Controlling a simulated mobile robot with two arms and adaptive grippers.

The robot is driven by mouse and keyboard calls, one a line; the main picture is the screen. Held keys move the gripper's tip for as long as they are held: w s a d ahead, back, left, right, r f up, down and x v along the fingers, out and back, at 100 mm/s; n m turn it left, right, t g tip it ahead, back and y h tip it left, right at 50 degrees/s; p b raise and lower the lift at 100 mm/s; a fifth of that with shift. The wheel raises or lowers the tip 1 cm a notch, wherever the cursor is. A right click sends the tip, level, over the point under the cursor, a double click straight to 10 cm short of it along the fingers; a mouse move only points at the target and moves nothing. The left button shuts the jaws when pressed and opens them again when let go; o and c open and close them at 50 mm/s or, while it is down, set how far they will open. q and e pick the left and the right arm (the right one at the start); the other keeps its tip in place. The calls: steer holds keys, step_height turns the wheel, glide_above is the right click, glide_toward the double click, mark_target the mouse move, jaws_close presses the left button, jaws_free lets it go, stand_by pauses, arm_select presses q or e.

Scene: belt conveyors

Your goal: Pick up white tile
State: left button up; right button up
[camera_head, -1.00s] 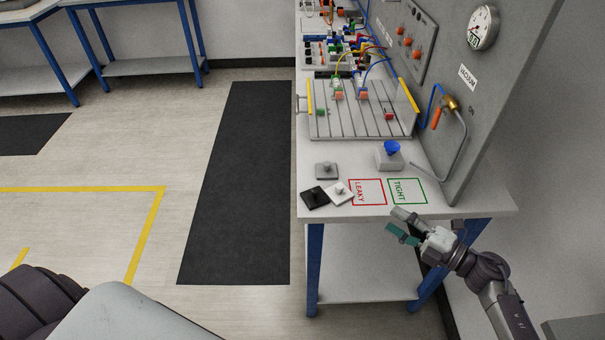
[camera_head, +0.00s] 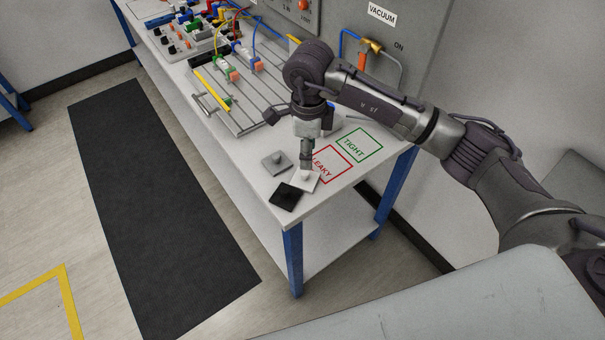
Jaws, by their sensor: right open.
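The white tile (camera_head: 305,183) lies flat near the front corner of the workbench, with a small knob on top. It lies beside the black tile (camera_head: 286,197) and the grey tile (camera_head: 277,163). My right gripper (camera_head: 306,165) points straight down over the white tile, its fingertips at or just above the knob. It is open. The fingers partly hide the knob, and I cannot tell whether they touch it. My left gripper is not in view.
The red LEAKY square (camera_head: 332,164) and green TIGHT square (camera_head: 360,145) are marked on the workbench (camera_head: 250,180), right of the tiles. A slotted plate (camera_head: 245,110) with fittings and tubes stands behind. The VACUUM panel (camera_head: 420,60) rises at the back right.

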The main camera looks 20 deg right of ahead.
mark_target(305, 172)
steer(key=shift+a+f, duration=0.2)
steer(key=shift+f, duration=0.45)
steer(key=shift+a+f, duration=0.15)
steer(key=shift+f, duration=0.45)
steer(key=shift+f+p, duration=0.3)
steer(key=shift+p, duration=0.2)
step_height(305, 172, down, 4)
steer(key=shift+r+p, duration=0.15)
steer(key=shift+p, duration=0.7)
steer(key=shift+f, duration=0.45)
steer(key=c, duration=0.6)
jaws_close()
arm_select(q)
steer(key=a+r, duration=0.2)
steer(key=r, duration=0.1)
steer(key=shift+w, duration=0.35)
